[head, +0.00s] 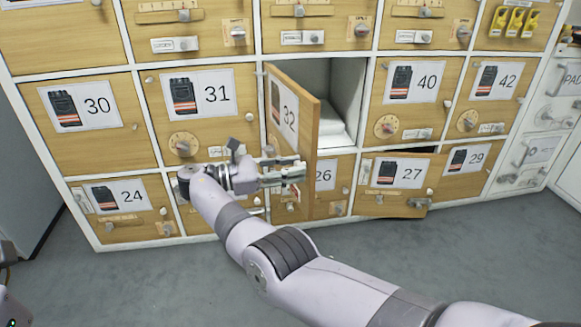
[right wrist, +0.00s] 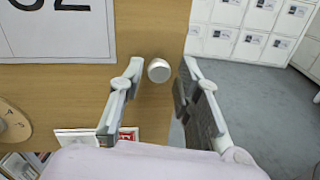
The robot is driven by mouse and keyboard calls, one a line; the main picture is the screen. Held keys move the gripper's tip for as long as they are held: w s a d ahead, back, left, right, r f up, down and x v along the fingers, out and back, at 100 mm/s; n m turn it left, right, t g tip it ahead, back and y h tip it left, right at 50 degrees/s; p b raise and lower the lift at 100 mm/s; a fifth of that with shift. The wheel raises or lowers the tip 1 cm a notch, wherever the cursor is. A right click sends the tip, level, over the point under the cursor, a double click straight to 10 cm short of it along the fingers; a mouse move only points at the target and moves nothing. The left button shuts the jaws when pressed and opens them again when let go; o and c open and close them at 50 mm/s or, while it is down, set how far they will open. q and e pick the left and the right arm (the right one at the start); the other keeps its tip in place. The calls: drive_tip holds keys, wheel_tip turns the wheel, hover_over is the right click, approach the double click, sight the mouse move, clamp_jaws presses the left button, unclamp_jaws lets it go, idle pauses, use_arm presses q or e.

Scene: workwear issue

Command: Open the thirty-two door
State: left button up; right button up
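My right gripper (head: 297,170) is at the lower part of this door. In the right wrist view its two fingers (right wrist: 161,78) are apart, with the door's round pale knob (right wrist: 159,70) showing between and just beyond their tips. One finger is over the door face, the other past its free edge. Contact cannot be told. My left gripper is not in view.
Door 27 (head: 398,183) below right stands slightly ajar. Doors 31 (head: 205,125), 40 (head: 412,115) and 42 (head: 485,110) are closed, with knobs and dials sticking out. The grey floor (head: 160,285) in front is clear.

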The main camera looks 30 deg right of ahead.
sight(307, 127)
drive_tip(key=shift+o, duration=0.5)
drive_tip(key=shift+r, duration=0.1)
wheel_tip(307, 127, up, 10)
drive_tip(key=shift+c, duration=0.4)
